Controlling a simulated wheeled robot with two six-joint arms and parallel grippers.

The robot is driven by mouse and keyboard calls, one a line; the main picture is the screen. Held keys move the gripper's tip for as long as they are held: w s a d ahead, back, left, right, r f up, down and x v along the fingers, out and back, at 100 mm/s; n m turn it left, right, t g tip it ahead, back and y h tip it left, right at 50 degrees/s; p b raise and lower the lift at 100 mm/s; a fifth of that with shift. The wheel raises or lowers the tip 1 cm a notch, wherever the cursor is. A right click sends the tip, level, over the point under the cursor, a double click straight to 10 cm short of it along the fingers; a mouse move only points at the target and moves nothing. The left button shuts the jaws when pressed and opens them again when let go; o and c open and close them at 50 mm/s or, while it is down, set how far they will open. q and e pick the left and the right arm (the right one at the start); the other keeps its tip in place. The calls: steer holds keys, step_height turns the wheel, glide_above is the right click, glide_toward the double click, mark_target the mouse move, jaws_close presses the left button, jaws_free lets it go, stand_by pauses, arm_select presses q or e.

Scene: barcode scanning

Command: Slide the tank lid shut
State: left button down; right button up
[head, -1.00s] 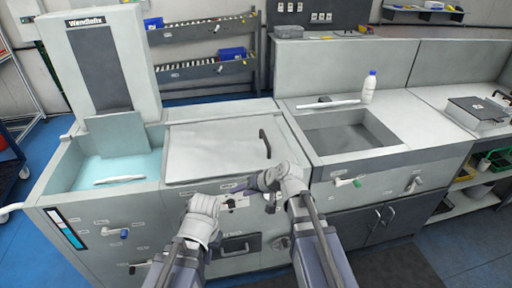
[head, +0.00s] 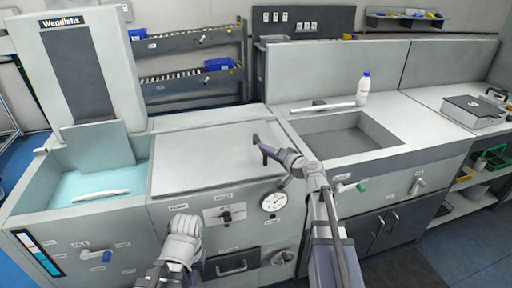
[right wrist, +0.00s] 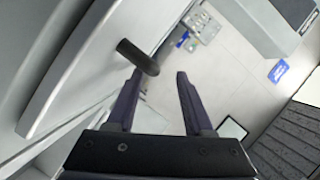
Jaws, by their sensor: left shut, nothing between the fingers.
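The tank lid (head: 205,158) is a flat pale grey panel on the machine top, right of the open tank (head: 50,190), whose pale blue liquid shows. A dark upright handle (head: 258,146) stands near the lid's right edge. My right gripper (head: 268,154) is at this handle; in the right wrist view my right gripper (right wrist: 158,76) is open, with the handle's dark rounded bar (right wrist: 138,57) just ahead of its fingertips, nearer the left finger. Contact cannot be told. My left gripper (head: 183,228) is shut and empty, low in front of the machine; its fingertips are hardly visible.
A white stick (head: 101,194) lies at the tank's front. A panel with a gauge (head: 273,201) and a knob (head: 226,215) faces me below the lid. To the right are a sink basin (head: 345,140) and a white bottle with a blue cap (head: 363,90).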

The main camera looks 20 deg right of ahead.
mark_target(258, 155)
steer(key=b+x, duration=0.1)
steer(key=x, duration=0.6)
steer(key=shift+d, duration=0.15)
steer(key=shift+f, duration=0.1)
jaws_close()
steer(key=shift+w+d, duration=0.1)
stand_by(1.0)
